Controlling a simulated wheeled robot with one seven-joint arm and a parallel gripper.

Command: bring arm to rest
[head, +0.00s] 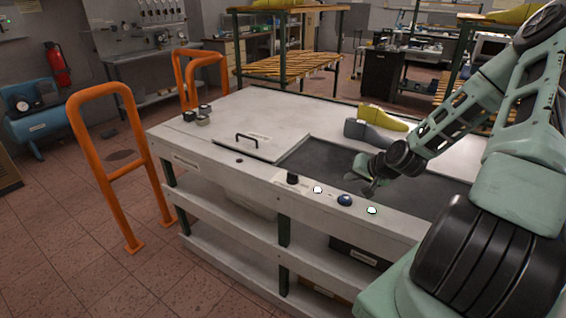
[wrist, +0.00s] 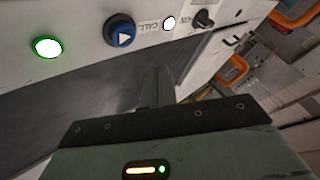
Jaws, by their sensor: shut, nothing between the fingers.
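My gripper (head: 374,186) hangs over the dark recessed area of the white workbench (head: 220,128), close behind its front edge with the buttons. In the wrist view the gripper's fingers (wrist: 172,88) are together, with nothing between them. My green arm comes in from the right of the head view and reaches down to the left. A grey shoe last (head: 368,133) and a yellow shoe last (head: 384,117) lie on the bench behind the gripper, apart from it.
The bench front carries a blue button (head: 344,200), white lit buttons (head: 371,210) and a black knob (head: 292,178). A hatch with a black handle (head: 248,138) lies left of the recess. Orange rails (head: 128,168) stand on the floor left of the bench. The bench's left top is mostly clear.

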